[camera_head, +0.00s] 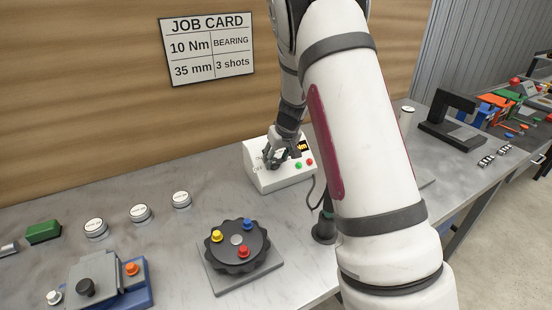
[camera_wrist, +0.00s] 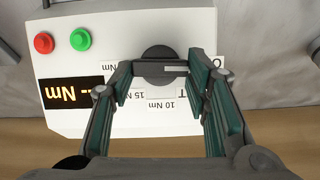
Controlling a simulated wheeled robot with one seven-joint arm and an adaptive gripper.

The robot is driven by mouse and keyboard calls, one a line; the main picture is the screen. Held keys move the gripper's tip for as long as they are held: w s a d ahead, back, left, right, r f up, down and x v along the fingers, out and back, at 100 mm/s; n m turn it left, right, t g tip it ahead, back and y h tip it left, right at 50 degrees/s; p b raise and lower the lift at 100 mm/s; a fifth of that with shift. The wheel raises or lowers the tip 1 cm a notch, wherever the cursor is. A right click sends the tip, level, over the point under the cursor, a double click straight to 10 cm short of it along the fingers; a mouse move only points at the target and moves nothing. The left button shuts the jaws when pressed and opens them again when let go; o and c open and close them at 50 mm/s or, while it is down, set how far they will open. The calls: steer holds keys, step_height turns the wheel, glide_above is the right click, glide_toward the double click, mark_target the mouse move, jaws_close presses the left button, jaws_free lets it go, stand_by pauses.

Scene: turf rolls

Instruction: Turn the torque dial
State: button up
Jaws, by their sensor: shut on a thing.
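The torque box (camera_head: 265,178) is a white sloped box on the bench, with an orange-on-black Nm display, a green button and a red button. It fills much of the wrist view (camera_wrist: 200,30). Its dark round torque dial (camera_wrist: 158,56) has a grey bar with a pale line across it. Labels around the dial include 10 Nm and 15 Nm; others are partly covered by my fingers. My gripper (camera_wrist: 160,72) is shut on the dial, a finger at each side of the bar. In the head view my gripper (camera_head: 272,158) covers the dial.
A job card (camera_head: 207,48) on the wall reads 10 Nm, bearing, 35 mm, 3 shots. A black turntable (camera_head: 237,262) with coloured knobs sits in front. Several white round buttons (camera_head: 140,213) stand left. A black stand (camera_head: 450,120) is at right. My arm hides part of the bench.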

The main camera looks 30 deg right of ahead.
steer(key=m+b, duration=0.1)
steer(key=m+y+b, duration=0.1)
steer(key=m+b, duration=0.1)
steer(key=m, duration=0.1)
steer(key=shift+d+f, duration=0.2)
steer(key=shift+d, duration=0.1)
steer(key=m+y+b, duration=0.1)
steer(key=m, duration=0.1)
steer(key=m+t+b, duration=0.1)
steer(key=m+b, duration=0.1)
steer(key=shift+s+d+f+y, duration=0.1)
steer(key=shift+d+y, duration=0.05)
steer(key=shift+y, duration=0.25)
steer(key=m+b, duration=0.2)
steer(key=m+t+b, duration=0.1)
steer(key=m+b, duration=0.1)
steer(key=shift+s+d+f+y, duration=0.1)
steer(key=shift+s+f+y, duration=0.05)
steer(key=shift+y, duration=0.25)
steer(key=shift+s+m+t+b, duration=0.15)
steer(key=shift+m+t+b, duration=0.55)
steer(key=shift+m+b, duration=0.85)
steer(key=shift+m, duration=0.45)
steer(key=o, duration=1.2)
steer(key=shift+c, duration=0.2)
steer(key=shift+y, duration=0.3)
